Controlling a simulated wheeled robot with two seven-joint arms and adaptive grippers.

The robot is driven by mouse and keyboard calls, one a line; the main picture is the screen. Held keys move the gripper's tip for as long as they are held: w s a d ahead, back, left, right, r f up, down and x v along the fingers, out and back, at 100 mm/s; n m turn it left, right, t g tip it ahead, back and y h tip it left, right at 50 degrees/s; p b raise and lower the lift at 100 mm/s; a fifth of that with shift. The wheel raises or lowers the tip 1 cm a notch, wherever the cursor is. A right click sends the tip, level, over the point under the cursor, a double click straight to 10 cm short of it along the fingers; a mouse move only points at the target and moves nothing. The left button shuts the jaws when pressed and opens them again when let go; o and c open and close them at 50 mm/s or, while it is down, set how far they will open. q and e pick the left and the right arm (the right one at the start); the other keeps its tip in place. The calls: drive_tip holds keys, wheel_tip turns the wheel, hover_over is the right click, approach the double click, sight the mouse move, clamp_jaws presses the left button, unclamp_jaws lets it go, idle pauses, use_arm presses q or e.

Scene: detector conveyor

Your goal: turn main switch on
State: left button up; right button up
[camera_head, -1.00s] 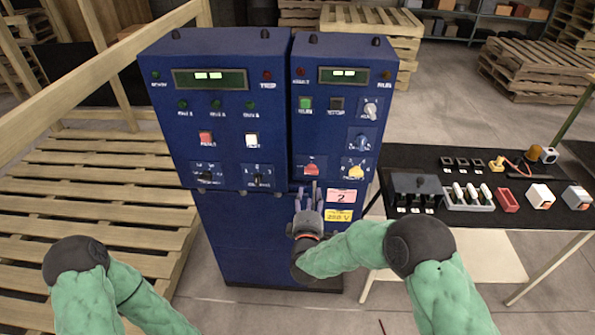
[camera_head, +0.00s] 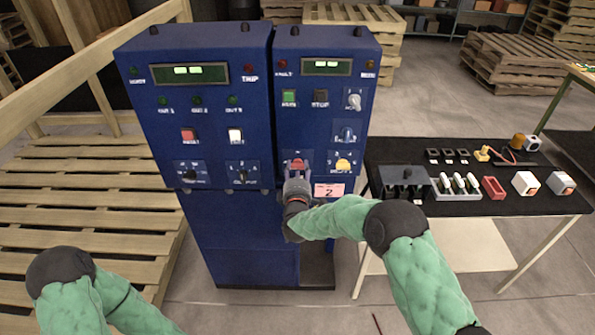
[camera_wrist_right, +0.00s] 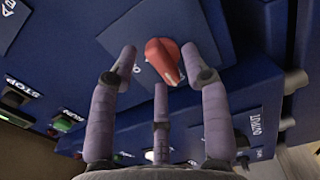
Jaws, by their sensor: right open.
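A red rotary knob (camera_head: 298,163) sits low on the right-hand blue cabinet front; its label is not readable, so I cannot confirm that it is the main switch. My right gripper (camera_head: 297,171) is in front of it and partly covers it. In the right wrist view the red knob (camera_wrist_right: 163,61) lies between the open fingertips of my right gripper (camera_wrist_right: 159,66), with fingers on both sides and a third finger below. I cannot tell whether any finger touches it. My left gripper is out of view; only my left arm shows.
A yellow knob (camera_head: 343,165) is just right of the red one, with a blue knob (camera_head: 347,134) and a grey knob (camera_head: 354,101) above. A pink label (camera_head: 329,190) is below. A black table (camera_head: 465,200) with several parts stands at right.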

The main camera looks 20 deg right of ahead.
clamp_jaws()
drive_tip(key=shift+m, duration=0.3)
drive_tip(key=m+b, duration=0.1)
drive_tip(key=m, duration=0.3)
drive_tip(key=shift+s+d+f, duration=0.1)
drive_tip(key=shift+f, duration=0.05)
drive_tip(key=m+b, duration=0.2)
drive_tip(key=m, duration=0.2)
drive_tip(key=shift+m, duration=0.4)
drive_tip(key=m+b, duration=0.1)
drive_tip(key=m, duration=0.2)
drive_tip(key=shift+d+f+m+b, duration=0.1)
drive_tip(key=shift+f+m+b, duration=0.1)
drive_tip(key=shift+m+b, duration=0.15)
drive_tip(key=m+b, duration=0.2)
drive_tip(key=m, duration=0.2)
drive_tip(key=shift+m, duration=0.35)
drive_tip(key=shift+b, duration=0.35)
